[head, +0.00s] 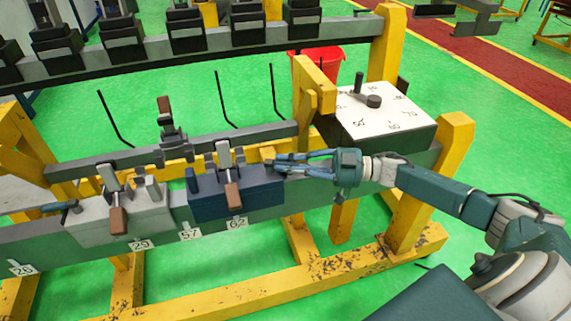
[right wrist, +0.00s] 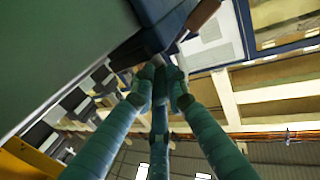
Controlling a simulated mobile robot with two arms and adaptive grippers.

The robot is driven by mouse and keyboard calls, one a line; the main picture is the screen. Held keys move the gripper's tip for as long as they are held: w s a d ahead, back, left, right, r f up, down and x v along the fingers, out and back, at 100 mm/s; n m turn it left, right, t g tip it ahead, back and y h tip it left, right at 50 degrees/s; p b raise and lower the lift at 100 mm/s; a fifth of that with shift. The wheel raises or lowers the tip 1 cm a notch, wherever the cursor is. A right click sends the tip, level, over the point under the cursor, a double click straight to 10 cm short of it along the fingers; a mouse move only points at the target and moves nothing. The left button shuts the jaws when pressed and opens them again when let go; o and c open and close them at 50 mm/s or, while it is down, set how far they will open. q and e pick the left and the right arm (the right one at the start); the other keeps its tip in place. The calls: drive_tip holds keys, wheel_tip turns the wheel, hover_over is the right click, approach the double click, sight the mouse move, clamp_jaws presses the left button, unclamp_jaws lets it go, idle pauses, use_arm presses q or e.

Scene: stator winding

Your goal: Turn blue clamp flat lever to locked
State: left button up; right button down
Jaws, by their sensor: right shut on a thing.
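The blue clamp (head: 240,200) sits on the grey rail, with an upright grey lever and a brown-handled lever (head: 231,192) hanging down its front. My right gripper (head: 280,165) reaches in from the right at the clamp's right end. Its fingers are closed on the small flat lever there, which they mostly hide. In the right wrist view the fingertips (right wrist: 160,75) meet at the blue clamp body (right wrist: 140,48), and a brown handle (right wrist: 203,14) shows above. The lever's exact angle cannot be told. My left gripper is not in view.
A light grey clamp (head: 125,215) stands left of the blue one, above number tags on the rail (head: 60,238). A box with a white dial top (head: 372,115) stands behind my right gripper. Yellow frame posts (head: 425,190) stand close to my right arm. A red bucket (head: 325,68) is behind.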

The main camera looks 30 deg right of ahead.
drive_tip(key=c, duration=2.1)
unclamp_jaws()
drive_tip(key=shift+a, duration=0.15)
drive_tip(key=shift+o, duration=0.5)
drive_tip(key=shift+w+a, duration=0.1)
drive_tip(key=shift+a, duration=0.1)
drive_tip(key=v, duration=1.2)
